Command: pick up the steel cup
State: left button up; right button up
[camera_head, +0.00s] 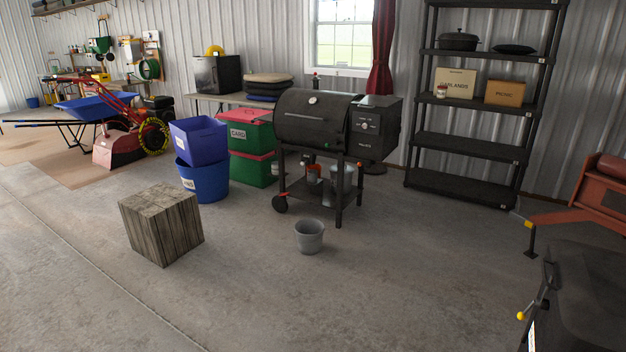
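No object is clearly recognisable as a steel cup. A grey, open-topped, bucket-shaped vessel (309,237) stands upright on the concrete floor in front of the grill; I cannot tell whether it is the cup. Some greyish metal containers (342,182) sit on the grill's lower shelf, partly hidden by its legs and too small to identify. Neither of my grippers shows in the head view.
A wooden block (161,226) stands on the floor at left. Behind are a black grill (313,125), blue bins (204,184), green and red boxes (247,170) and a black shelf rack (470,145). A dark machine (590,290) fills the lower right. The front floor is clear.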

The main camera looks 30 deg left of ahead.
aim_at(311, 177)
jog(key=i+j+u, duration=1.05)
jog(key=i, duration=0.35)
jog(key=i+u, duration=0.35)
jog(key=i, duration=0.15)
jog(key=i+j, duration=0.1)
jog(key=i, duration=2.35)
jog(key=l+z, duration=0.05)
jog(key=l, duration=0.05)
